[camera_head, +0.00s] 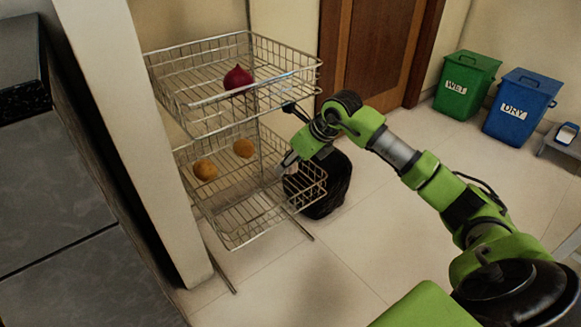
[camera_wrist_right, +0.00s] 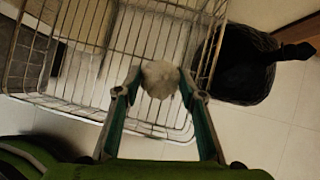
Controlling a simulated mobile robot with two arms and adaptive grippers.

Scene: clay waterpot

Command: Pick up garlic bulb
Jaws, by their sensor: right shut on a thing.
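The garlic bulb (camera_wrist_right: 160,78) is pale and round in the right wrist view. It sits between the two fingertips of my right gripper (camera_wrist_right: 163,90), which is shut on it. In the head view my right gripper (camera_head: 287,163) reaches in from the right to the right side of the lower wire basket (camera_head: 245,215). I cannot make out the bulb clearly in the head view. The basket's wire floor shows behind the bulb in the right wrist view. My left gripper is not in view.
The upper wire basket (camera_head: 200,88) holds a red onion (camera_head: 238,77). Two brown potatoes, one left (camera_head: 205,169) and one right (camera_head: 243,147), lie in the lower basket. Green (camera_head: 465,85) and blue (camera_head: 520,105) bins stand farther right.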

